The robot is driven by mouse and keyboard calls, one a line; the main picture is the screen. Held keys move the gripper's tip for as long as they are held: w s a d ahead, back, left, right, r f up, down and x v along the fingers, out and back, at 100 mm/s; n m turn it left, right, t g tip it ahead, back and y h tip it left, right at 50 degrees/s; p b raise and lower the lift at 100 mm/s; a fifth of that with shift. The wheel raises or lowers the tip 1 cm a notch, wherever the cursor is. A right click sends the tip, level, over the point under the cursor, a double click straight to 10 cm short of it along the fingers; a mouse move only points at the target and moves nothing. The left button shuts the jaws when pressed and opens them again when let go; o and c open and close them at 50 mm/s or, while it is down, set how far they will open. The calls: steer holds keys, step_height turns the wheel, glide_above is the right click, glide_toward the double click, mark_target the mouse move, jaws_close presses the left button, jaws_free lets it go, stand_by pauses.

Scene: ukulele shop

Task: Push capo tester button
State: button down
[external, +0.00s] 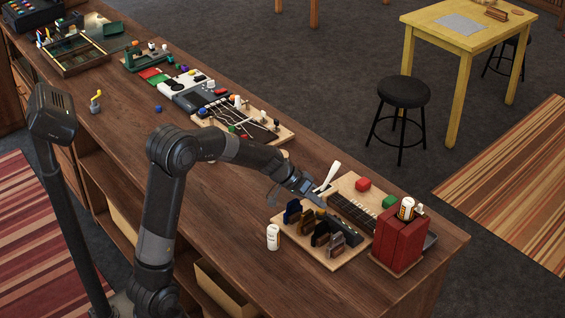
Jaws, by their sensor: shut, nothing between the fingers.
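What looks like the capo tester is a pale wooden board (345,183) near the right end of the long counter. It carries a dark fretboard strip (352,213), a white lever (329,175), a red block (362,184) and a green block (390,201). I cannot tell which part is the button. My gripper (318,201) is shut and empty, angled down over the board's left part beside the lever. I cannot tell whether its tip touches anything; it hides part of the board.
A white bottle (273,237) stands at the board's front left. A cable-covered board (245,120) and a grey device (188,90) lie farther left. The counter (215,222) is clear in front.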

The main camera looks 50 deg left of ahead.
steer(key=shift+r, duration=0.2)
steer(key=shift+r, duration=2.9)
steer(key=s+d+r+g+y, duration=0.1)
steer(key=s+r, duration=0.1)
steer(key=s, duration=0.6)
steer(key=s+r+y, duration=0.1)
steer(key=s+r, duration=0.2)
steer(key=s, duration=0.5)
steer(key=s+a+y, duration=0.2)
steer(key=s, duration=0.6)
steer(key=s+a+f+y, duration=0.1)
steer(key=s+a+y, duration=0.1)
steer(key=s, duration=0.7)
steer(key=shift+a+f+n+y, duration=0.25)
steer(key=shift+a+n+y, duration=0.05)
steer(key=shift+a+y, duration=0.1)
